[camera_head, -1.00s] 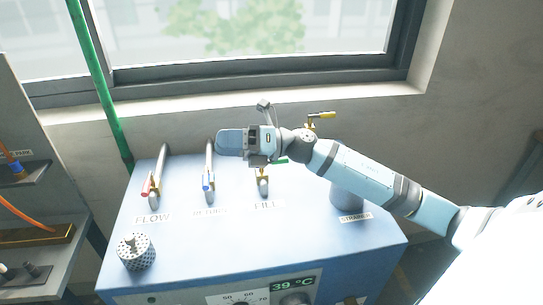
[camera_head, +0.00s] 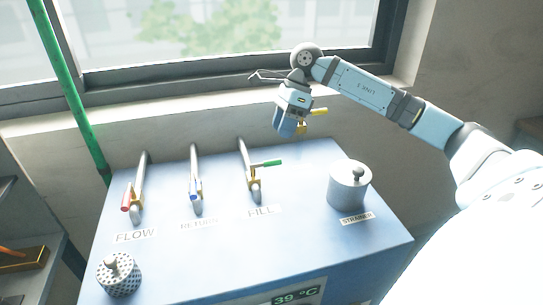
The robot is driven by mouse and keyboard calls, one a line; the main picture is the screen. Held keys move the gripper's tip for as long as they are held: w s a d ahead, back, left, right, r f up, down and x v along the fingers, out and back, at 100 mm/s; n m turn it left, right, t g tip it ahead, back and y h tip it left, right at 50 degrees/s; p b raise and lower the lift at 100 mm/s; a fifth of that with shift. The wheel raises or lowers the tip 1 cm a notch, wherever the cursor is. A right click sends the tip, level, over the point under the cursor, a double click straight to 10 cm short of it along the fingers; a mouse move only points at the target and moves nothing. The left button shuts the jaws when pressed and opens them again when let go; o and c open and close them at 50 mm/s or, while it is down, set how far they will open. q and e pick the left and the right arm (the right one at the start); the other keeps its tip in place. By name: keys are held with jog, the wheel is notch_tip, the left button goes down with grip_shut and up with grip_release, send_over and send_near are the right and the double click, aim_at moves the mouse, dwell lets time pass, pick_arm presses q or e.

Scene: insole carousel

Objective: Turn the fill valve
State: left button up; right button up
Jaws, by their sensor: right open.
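The fill valve (camera_head: 256,183) has a brass body and a green handle (camera_head: 267,163) on the pipe above the FILL label (camera_head: 262,212). The handle points right, across the pipe. My right gripper (camera_head: 286,130) hangs pointing down above and to the right of the fill valve, apart from it. It is open and seems empty, though its fingers are hard to make out. A yellow-handled valve (camera_head: 319,111) is partly hidden behind it. My left gripper is not in view.
The red-handled flow valve (camera_head: 127,200) and blue-handled return valve (camera_head: 195,188) stand left of the fill valve. A lidded strainer pot (camera_head: 349,188) stands right. A perforated basket (camera_head: 119,277) sits front left. A green pipe (camera_head: 75,95) rises at left. The blue top between is clear.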

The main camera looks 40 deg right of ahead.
jog(key=x, duration=0.8)
jog(key=shift+a+f, duration=0.15)
jog(key=shift+f, duration=0.15)
grip_shut()
